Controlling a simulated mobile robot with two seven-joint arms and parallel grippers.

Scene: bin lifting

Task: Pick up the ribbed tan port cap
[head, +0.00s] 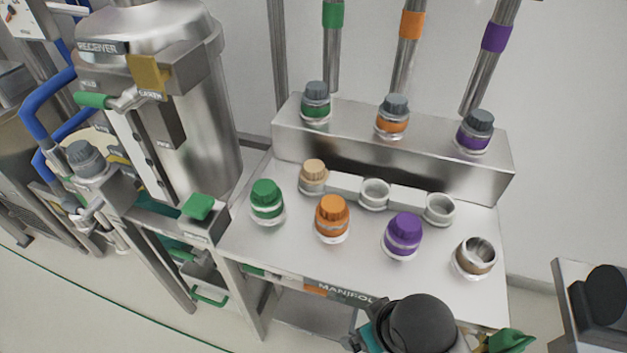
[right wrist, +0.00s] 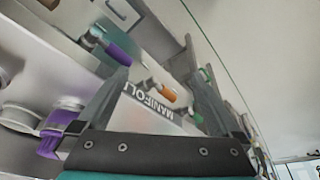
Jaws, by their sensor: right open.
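The ribbed tan port cap (head: 313,170) sits upright on a pale ring at the left end of the middle row on the manifold bench (head: 290,245). It is clear of any gripper and does not show for certain in the right wrist view. My right gripper (right wrist: 163,88) is open, its two dark fingers apart with nothing held between them. It is at the bench's front edge, near the MANIFOLD label (right wrist: 155,110). In the head view my right arm covers part of that edge. My left gripper is not in view.
Green (head: 267,200), orange (head: 332,216) and purple (head: 403,235) caps stand in front of the tan one. Two empty rings (head: 375,193) (head: 440,208) and an open port (head: 475,256) lie to the right. A raised steel block (head: 350,145) with three grey-topped fittings stands behind.

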